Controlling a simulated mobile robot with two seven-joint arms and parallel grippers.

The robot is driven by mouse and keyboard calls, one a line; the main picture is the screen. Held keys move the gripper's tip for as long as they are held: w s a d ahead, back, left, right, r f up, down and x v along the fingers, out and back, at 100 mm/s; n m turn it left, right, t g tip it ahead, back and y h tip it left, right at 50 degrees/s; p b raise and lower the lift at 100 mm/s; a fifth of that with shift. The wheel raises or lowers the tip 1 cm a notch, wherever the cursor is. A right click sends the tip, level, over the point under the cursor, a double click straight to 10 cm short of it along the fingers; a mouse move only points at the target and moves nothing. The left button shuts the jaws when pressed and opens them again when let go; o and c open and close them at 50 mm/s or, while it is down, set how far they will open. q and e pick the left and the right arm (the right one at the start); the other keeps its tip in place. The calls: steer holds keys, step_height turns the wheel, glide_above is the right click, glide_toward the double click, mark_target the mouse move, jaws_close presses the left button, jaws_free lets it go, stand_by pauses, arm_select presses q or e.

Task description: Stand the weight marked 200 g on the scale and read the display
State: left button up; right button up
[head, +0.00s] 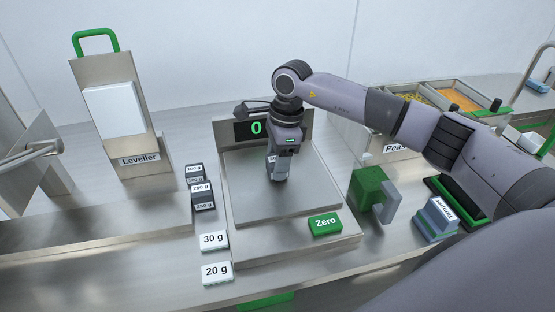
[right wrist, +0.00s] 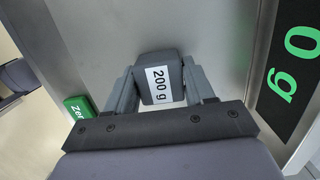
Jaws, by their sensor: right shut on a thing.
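The 200 g weight (right wrist: 156,84) is a dark grey block with a white label, between the fingers of my right gripper (right wrist: 155,90). In the head view my right gripper (head: 279,175) is shut on it over the scale plate (head: 245,190); the gripper mostly hides the weight there. I cannot tell whether the weight touches the plate. The display (head: 256,128) behind the plate shows a green 0; in the right wrist view the display (right wrist: 292,62) reads 0 g. My left gripper is not in view.
Several dark weights (head: 202,190) stand left of the scale, with white 30 g (head: 214,241) and 20 g (head: 217,272) blocks nearer. A green Zero button (head: 325,225) is at the scale's front right. A green block (head: 368,188) stands to the right. The leveller (head: 140,160) is at left.

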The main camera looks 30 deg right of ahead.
steer(key=shift+f, duration=0.2)
stand_by(0.4)
steer(key=o, duration=1.3)
steer(key=shift+c, duration=0.2)
steer(key=c, duration=0.3)
steer(key=shift+r, duration=0.1)
steer(key=shift+r+p, duration=2.2)
steer(key=shift+r, duration=1.2)
